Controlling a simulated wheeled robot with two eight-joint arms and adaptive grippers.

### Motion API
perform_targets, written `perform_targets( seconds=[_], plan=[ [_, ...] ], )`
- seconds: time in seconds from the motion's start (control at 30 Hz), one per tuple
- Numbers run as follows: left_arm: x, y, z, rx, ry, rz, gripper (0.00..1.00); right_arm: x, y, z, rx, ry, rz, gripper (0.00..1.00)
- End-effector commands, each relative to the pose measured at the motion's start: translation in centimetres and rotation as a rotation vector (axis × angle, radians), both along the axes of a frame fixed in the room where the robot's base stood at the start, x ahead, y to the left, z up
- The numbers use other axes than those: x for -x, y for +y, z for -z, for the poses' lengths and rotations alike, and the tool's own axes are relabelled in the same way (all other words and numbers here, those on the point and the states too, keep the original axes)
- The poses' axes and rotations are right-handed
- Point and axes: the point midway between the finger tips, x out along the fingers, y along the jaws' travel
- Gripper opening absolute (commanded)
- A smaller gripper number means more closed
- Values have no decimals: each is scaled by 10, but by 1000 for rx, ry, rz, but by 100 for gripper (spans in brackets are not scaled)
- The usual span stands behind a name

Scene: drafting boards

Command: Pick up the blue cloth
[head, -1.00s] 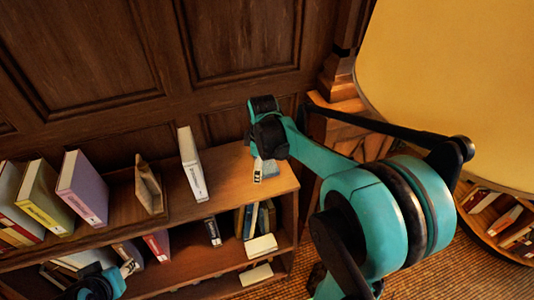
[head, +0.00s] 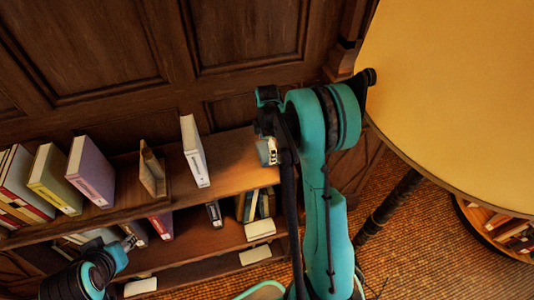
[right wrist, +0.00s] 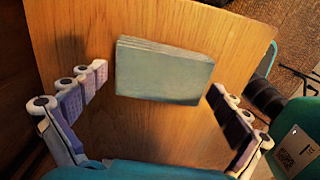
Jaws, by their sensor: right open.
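The blue cloth (right wrist: 165,72) shows in the right wrist view as a pale blue-green folded block lying flat on a wooden shelf top. My right gripper (right wrist: 163,110) is open, with one finger on each side of the cloth and clear space between. In the head view my right gripper (head: 269,152) is over the right end of the bookcase top, mostly hidden by my arm, and I cannot make out the cloth there. My left gripper (head: 130,242) is at the lower left, in front of the lower shelf; its fingers are too small to read.
The bookcase top (head: 232,165) also holds a white book (head: 194,150), a wooden bookend (head: 151,170), a purple book (head: 90,172) and several others to the left. A dark panelled wall (head: 110,60) stands behind. A round yellow tabletop (head: 460,90) is at the right.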

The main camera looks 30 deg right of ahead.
Motion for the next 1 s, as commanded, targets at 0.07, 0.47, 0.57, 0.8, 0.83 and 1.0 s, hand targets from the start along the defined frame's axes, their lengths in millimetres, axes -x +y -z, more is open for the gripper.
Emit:
perform_targets(
  seconds=[0.07,0.47,0.57,0.8,0.83,1.0],
  plan=[
    [0,0,1,0,0,0,40,0,0,3,0,0,0,100],
    [0,0,0,0,0,0,40,0,0,3,0,0,0,70],
    [0,0,0,0,0,0,40,0,0,3,0,0,0,70],
    [0,0,-1,0,0,0,40,0,0,-2,0,0,0,70],
    [0,0,-2,0,0,0,40,0,0,-5,0,0,0,70],
    [0,0,-7,0,0,0,40,0,0,-28,0,0,0,70]
  ],
)
